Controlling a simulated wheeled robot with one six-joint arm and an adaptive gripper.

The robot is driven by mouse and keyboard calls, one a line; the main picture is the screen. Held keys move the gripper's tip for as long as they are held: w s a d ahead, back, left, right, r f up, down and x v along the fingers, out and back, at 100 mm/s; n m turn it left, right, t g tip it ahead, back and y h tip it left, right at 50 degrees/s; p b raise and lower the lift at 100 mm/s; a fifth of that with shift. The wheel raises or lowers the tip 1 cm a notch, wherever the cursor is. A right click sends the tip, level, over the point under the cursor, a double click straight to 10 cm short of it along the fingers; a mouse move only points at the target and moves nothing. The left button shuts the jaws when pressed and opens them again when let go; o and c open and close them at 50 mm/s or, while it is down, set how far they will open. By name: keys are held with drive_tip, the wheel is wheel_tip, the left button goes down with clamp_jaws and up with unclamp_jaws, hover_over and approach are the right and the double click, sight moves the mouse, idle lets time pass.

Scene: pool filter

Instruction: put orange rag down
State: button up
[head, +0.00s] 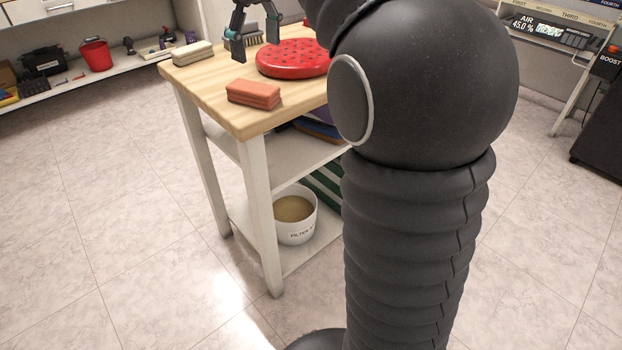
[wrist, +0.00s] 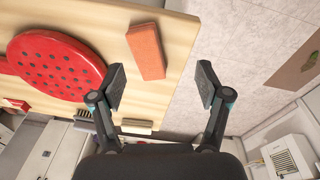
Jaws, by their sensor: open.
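The orange rag (head: 253,93) is a folded block lying flat on the wooden tabletop (head: 212,88), near its front left corner. It also shows in the wrist view (wrist: 146,51), ahead of my gripper and left of the gap between the fingers. My gripper (head: 252,38) is above the far part of the table, apart from the rag. In the wrist view my gripper (wrist: 160,88) has its two fingers wide apart with nothing between them.
A red round disc with dark dots (head: 294,58) lies beside the rag. A pale block (head: 192,53) and a brush (head: 252,40) are at the table's far edge. A white bucket (head: 295,218) stands on the lower shelf. Floor left of the table is clear.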

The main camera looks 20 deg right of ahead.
drive_tip(key=s+f+m+t, duration=0.4)
drive_tip(key=s+f+m, duration=0.2)
drive_tip(key=s+f, duration=1.4)
drive_tip(key=s, duration=0.4)
drive_tip(key=shift+f, duration=0.3)
